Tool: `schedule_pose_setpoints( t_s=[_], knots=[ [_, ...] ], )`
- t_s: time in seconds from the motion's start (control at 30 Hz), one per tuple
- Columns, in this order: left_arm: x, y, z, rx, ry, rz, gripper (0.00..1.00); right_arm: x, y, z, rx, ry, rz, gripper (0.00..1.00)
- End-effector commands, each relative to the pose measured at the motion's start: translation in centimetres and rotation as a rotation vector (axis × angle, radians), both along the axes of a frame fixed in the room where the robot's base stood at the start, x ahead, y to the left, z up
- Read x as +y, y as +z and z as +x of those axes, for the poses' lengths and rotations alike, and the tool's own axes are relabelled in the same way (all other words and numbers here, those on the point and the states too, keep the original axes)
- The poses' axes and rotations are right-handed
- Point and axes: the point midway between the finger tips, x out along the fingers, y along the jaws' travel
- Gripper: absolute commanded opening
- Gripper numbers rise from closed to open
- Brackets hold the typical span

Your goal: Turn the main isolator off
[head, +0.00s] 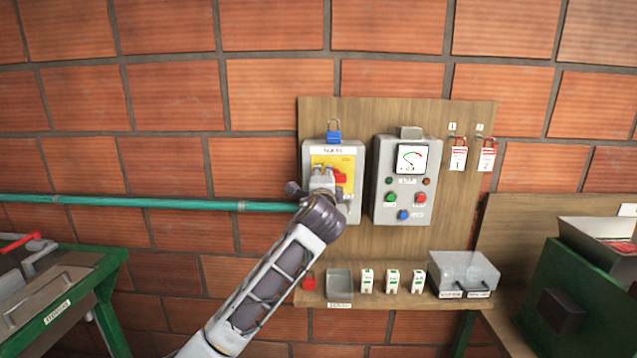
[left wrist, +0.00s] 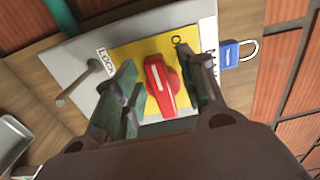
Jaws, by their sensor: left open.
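The main isolator is a grey box (head: 308,160) with a yellow plate (head: 346,163) on the wooden board. Its red rotary handle (head: 341,178) is partly hidden by my left gripper (head: 326,180) in the head view. In the left wrist view the red handle (left wrist: 161,88) lies between the two fingers of my left gripper (left wrist: 160,95), which are open on either side of it. The handle's white line runs roughly up and down there, and an "O" mark shows beyond its top end. I cannot tell whether a finger touches it. My right gripper is not in view.
A blue padlock (head: 334,132) is at the isolator's top edge. A grey meter panel (head: 380,205) with buttons stands close to its right. A green pipe (head: 150,203) runs at left.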

Motion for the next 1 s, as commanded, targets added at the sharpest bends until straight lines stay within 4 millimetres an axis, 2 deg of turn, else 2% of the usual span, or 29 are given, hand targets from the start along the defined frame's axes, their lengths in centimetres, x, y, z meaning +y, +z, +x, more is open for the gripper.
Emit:
schedule_pose_setpoints(
  t_s=[0.03, 0.37, 1.0],
  knots=[
    [0.0, 0.0, 0.0, 0.001, 0.000, 0.000, 0.41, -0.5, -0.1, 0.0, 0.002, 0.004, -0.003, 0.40],
    [0.0, -0.1, -1.5, 0.001, -0.001, 0.000, 0.41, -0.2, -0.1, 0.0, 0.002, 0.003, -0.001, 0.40],
    [0.1, 0.1, -8.2, -0.002, -0.002, -0.001, 0.41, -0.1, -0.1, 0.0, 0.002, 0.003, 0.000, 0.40]
  ],
)
